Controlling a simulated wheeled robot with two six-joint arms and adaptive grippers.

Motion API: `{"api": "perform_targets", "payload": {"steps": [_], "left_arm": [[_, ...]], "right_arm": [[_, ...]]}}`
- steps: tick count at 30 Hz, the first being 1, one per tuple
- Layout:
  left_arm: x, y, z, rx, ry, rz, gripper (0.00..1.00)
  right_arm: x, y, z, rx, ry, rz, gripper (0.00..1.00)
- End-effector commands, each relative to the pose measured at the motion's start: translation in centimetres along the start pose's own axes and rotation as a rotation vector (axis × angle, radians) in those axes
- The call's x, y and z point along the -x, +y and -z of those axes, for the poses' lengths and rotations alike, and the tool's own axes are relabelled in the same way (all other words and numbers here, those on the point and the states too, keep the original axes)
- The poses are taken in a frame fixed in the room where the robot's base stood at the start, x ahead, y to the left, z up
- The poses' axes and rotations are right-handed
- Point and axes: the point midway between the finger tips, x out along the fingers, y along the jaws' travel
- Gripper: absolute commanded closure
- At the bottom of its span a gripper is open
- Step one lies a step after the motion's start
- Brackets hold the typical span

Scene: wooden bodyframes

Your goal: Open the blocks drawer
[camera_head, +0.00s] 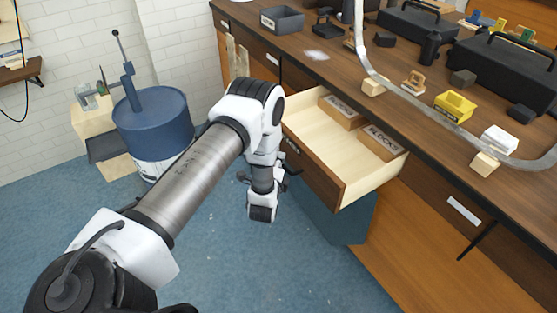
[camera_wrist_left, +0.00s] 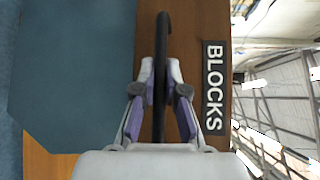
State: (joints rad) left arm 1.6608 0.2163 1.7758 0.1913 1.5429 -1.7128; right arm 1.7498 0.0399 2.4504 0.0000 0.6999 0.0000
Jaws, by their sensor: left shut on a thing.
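The blocks drawer (camera_head: 345,158) is pulled out from under the wooden workbench, and its pale interior shows in the head view. Inside it are two wooden dividers or boxes, the nearer one (camera_head: 379,143) lettered BLOCKS. In the left wrist view the brown drawer front (camera_wrist_left: 190,45) carries a black BLOCKS label (camera_wrist_left: 214,88). A dark bar handle (camera_wrist_left: 163,40) runs between the fingers of my left gripper (camera_wrist_left: 160,85), which is shut on it. In the head view my left gripper (camera_head: 284,166) is at the drawer front, partly hidden by its wrist. My right gripper is out of view.
The benchtop (camera_head: 320,72) holds black toolboxes (camera_head: 512,70), a yellow block (camera_head: 454,106), a grey bin (camera_head: 282,20) and a long curved strip (camera_head: 395,95). A blue drum (camera_head: 153,120) stands left of my arm. The blue floor (camera_head: 240,260) in front is clear.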

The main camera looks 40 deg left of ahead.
Motion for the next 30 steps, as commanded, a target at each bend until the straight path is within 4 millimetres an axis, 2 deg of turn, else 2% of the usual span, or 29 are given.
{"api": "perform_targets", "payload": {"steps": [13, 14, 15, 16, 25, 28, 30], "left_arm": [[0.2, 0.4, 0.4, -0.003, 0.013, -0.010, 1.00], [0.2, 0.4, 0.4, -0.003, 0.013, -0.010, 0.78], [0.2, 0.4, 0.4, -0.003, 0.012, -0.010, 0.64], [0.2, 0.4, 0.3, -0.003, 0.011, -0.009, 0.63], [0.2, 0.1, 0.2, -0.001, 0.005, -0.003, 0.63], [1.2, 0.1, 0.2, -0.002, 0.006, -0.004, 0.63], [2.5, 0.1, 0.2, -0.003, 0.006, -0.006, 0.63]], "right_arm": [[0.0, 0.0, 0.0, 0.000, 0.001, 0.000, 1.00], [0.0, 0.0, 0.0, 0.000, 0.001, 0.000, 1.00], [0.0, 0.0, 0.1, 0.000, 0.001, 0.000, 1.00], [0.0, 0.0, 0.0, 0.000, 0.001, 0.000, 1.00], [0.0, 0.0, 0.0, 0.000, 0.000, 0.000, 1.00], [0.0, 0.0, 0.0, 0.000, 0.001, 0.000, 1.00], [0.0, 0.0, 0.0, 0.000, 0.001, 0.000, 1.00]]}}
